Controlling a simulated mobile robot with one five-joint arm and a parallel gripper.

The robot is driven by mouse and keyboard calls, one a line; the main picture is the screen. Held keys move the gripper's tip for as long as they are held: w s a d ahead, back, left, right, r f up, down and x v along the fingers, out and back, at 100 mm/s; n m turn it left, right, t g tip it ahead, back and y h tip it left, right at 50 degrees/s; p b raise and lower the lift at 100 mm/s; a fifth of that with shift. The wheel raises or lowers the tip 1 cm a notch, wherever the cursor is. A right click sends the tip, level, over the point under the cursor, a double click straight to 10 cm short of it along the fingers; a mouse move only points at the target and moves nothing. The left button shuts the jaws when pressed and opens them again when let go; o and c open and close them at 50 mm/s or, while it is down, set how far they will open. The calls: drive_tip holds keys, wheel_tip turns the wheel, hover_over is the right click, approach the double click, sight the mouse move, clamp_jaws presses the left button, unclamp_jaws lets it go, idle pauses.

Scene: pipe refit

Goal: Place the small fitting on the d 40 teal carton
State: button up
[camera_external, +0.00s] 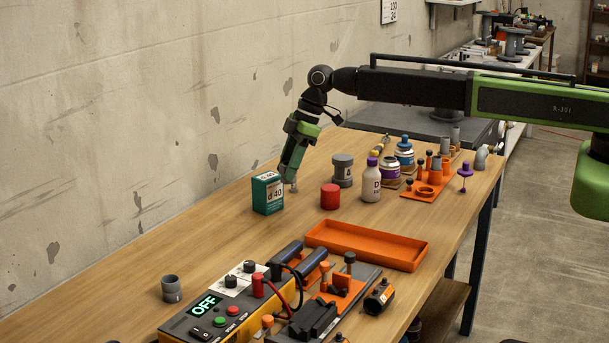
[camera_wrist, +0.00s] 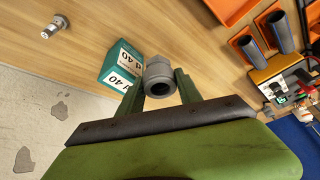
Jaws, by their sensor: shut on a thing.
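My gripper (camera_external: 289,180) points down at the right side of the teal carton (camera_external: 268,194), which stands upright on the wooden bench and bears a white d 40 label. In the wrist view, my gripper (camera_wrist: 158,92) is shut on the small grey fitting (camera_wrist: 158,71), a stepped ring with its open bore facing the camera. The carton (camera_wrist: 122,62) shows just left of the fitting there; I cannot tell whether they touch. In the external view, a small pale metal piece shows by the fingertips; I cannot tell whether it is the held fitting.
A red cylinder (camera_external: 330,196), a grey capped pot (camera_external: 342,170) and a white bottle (camera_external: 371,184) stand right of the carton. An orange tray (camera_external: 318,237) lies nearer. A grey ring (camera_external: 171,289) stands front left. A silver piece (camera_wrist: 52,26) lies on bare bench.

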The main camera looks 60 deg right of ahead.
drive_tip(key=w+d+r+p, duration=0.3)
drive_tip(key=d+r+p, duration=0.4)
drive_tip(key=d+r, duration=0.1)
drive_tip(key=m+b, duration=0.1)
drive_tip(key=b, duration=0.3)
approach(261, 176)
drive_tip(key=shift+w+a+f, duration=0.3)
drive_tip(key=shift+w+a, duration=0.15)
drive_tip(key=shift+a, duration=0.15)
drive_tip(key=shift+w+a, duration=0.1)
drive_tip(key=shift+a, duration=0.3)
drive_tip(key=shift+f+b, duration=2.25)
drive_tip(key=shift+b, duration=0.15)
drive_tip(key=o, duration=1.4)
drive_tip(key=shift+r, duration=0.1)
drive_tip(key=shift+c, duration=0.2)
drive_tip(key=shift+r, duration=0.1)
